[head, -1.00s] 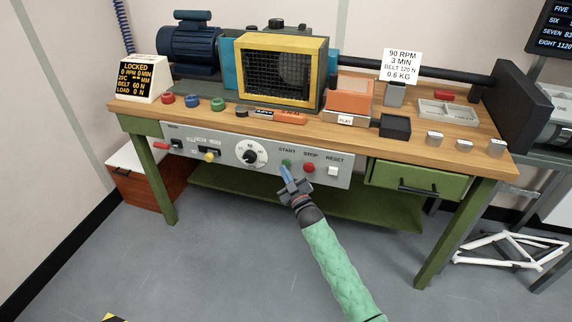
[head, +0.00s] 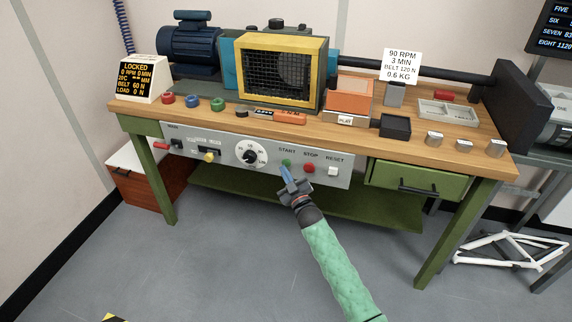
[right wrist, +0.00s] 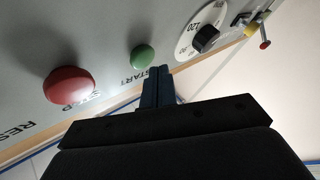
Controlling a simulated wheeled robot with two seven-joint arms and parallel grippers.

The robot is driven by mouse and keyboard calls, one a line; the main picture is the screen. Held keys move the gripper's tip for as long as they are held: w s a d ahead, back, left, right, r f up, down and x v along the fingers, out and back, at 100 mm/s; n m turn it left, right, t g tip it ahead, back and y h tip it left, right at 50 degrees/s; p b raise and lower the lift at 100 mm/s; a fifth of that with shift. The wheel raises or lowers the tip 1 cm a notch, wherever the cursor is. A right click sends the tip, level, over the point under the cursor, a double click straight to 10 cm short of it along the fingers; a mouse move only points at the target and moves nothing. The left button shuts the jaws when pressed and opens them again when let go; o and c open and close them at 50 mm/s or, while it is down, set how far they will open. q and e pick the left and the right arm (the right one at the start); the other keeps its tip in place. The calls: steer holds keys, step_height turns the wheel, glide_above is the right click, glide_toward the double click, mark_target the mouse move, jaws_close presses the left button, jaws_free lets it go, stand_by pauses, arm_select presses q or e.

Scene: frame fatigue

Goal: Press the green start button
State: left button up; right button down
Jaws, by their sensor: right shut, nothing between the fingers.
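The green start button (head: 286,162) is on the grey control panel (head: 224,150) under the bench top, above my right gripper's tips in the head view. It shows whole in the right wrist view (right wrist: 142,56), just left of the fingertips. My right gripper (head: 285,171) is shut and empty, its fingers pointing up at the panel near the button. It also shows in the right wrist view (right wrist: 158,72). I cannot tell whether the tips touch the button. My left gripper is out of view.
The red stop button (head: 309,168) and white reset button (head: 333,171) are right of the green one. A dial (head: 250,153) is to its left. The display (head: 136,79) reads LOCKED. A green drawer (head: 420,180) is at the right.

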steer(key=shift+w, duration=0.15)
stand_by(0.5)
steer(key=shift+w+d, duration=0.15)
steer(key=shift+w, duration=0.1)
steer(key=shift+w+d, duration=0.1)
steer(key=shift+w, duration=0.3)
stand_by(0.9)
steer(key=shift+s, duration=0.1)
steer(key=shift+s+a, duration=0.25)
steer(key=shift+s, duration=0.45)
steer(key=shift+s, duration=0.1)
steer(key=s, duration=0.1)
steer(key=s+a+p, duration=0.1)
steer(key=s, duration=0.1)
steer(key=s+p, duration=0.1)
steer(key=shift+s+a, duration=0.3)
